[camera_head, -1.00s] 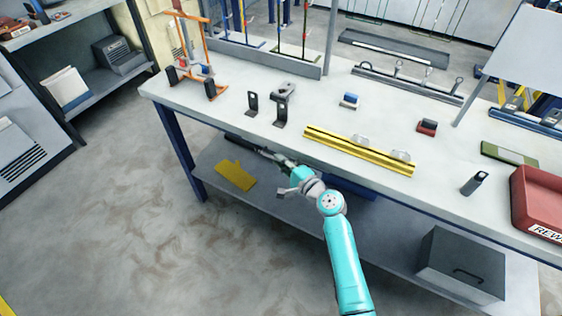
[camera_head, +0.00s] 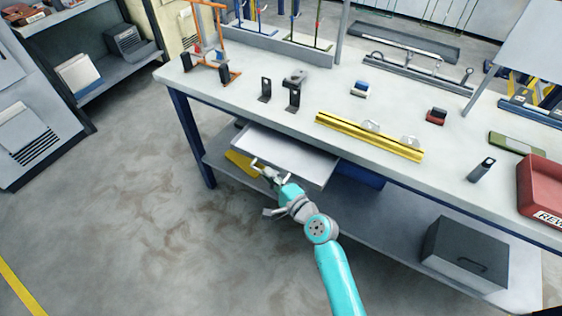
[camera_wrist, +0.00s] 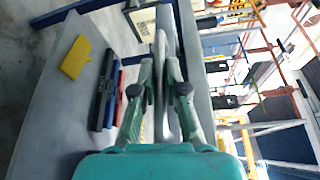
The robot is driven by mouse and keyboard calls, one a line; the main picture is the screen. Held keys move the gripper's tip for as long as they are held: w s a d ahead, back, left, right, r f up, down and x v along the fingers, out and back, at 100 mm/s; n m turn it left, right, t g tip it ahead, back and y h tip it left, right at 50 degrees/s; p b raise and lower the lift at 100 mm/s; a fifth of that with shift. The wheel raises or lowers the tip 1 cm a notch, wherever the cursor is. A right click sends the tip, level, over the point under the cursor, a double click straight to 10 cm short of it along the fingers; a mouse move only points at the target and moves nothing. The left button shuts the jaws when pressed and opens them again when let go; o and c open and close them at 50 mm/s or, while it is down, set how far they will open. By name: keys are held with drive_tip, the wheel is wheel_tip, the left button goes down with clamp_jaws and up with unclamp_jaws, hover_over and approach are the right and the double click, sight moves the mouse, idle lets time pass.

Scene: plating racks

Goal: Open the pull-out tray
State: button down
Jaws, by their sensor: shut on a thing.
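The pull-out tray (camera_head: 288,152) is a pale, flat tray under the worktop at the left half of the bench. It stands well out past the bench's front edge in the head view. My gripper (camera_head: 264,171) is at the tray's front edge, shut on its front part. In the wrist view the fingers (camera_wrist: 158,85) close on a narrow grey piece, which looks like the tray's front or handle. The exact grip is too small to make out.
The workbench top (camera_head: 240,95) carries a yellow rail (camera_head: 370,136), black brackets and a red bin (camera_head: 540,190). On the lower shelf are a yellow piece (camera_head: 242,165), a blue item (camera_head: 360,175) and a grey box (camera_head: 465,253). The floor in front is clear.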

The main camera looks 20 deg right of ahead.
drive_tip(key=s+a, duration=0.5)
idle(0.3)
drive_tip(key=c, duration=1.5)
unclamp_jaws()
drive_tip(key=v, duration=1.2)
drive_tip(key=shift+f, duration=0.1)
